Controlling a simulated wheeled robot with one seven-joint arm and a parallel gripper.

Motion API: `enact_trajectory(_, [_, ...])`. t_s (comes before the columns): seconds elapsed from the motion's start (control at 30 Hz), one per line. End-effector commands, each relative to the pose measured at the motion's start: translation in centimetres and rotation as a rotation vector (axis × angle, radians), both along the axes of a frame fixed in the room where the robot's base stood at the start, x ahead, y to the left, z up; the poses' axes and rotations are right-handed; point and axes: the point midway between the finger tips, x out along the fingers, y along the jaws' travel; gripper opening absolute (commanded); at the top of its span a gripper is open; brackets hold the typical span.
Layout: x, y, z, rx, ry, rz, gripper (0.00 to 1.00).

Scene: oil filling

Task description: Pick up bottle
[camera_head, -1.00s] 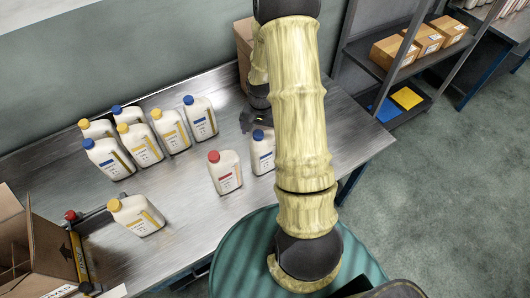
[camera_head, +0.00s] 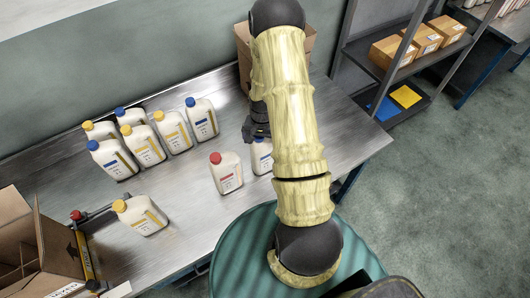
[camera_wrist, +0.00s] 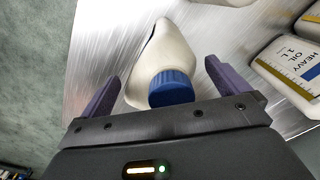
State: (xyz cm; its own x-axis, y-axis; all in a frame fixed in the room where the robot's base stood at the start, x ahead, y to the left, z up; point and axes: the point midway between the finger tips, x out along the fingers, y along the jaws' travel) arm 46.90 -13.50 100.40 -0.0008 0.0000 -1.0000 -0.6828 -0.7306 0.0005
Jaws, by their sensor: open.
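A white bottle with a blue cap (camera_head: 260,162) stands on the metal table, partly hidden by my arm and gripper. In the wrist view this blue-capped bottle (camera_wrist: 163,42) lies between my spread fingers, its cap close to the palm side. My gripper (camera_wrist: 163,75) is open with purple fingers, one on each side of the bottle, with a gap to each. In the head view my gripper (camera_head: 257,130) is at the top of this bottle, and its fingers cannot be made out clearly there.
A red-capped bottle (camera_head: 226,172) stands just left. Several blue- and yellow-capped bottles (camera_head: 144,144) are grouped further left, and one yellow-capped bottle (camera_head: 140,215) stands nearer the front. A cardboard box (camera_head: 45,250) is at lower left. The table (camera_head: 330,140) is clear to the right.

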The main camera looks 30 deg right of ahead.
Motion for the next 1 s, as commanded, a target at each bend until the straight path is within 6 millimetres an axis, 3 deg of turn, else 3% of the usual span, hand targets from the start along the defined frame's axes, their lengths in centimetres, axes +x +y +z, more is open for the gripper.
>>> enact_trajectory(0.47, [0.03,0.14,-0.01,0.0,0.0,0.003,1.0])
enact_trajectory(0.87, [0.05,0.09,0.0,-0.001,-0.001,0.002,0.23])
enact_trajectory(1.0, [0.15,0.06,0.11,-0.001,-0.004,0.002,0.2])
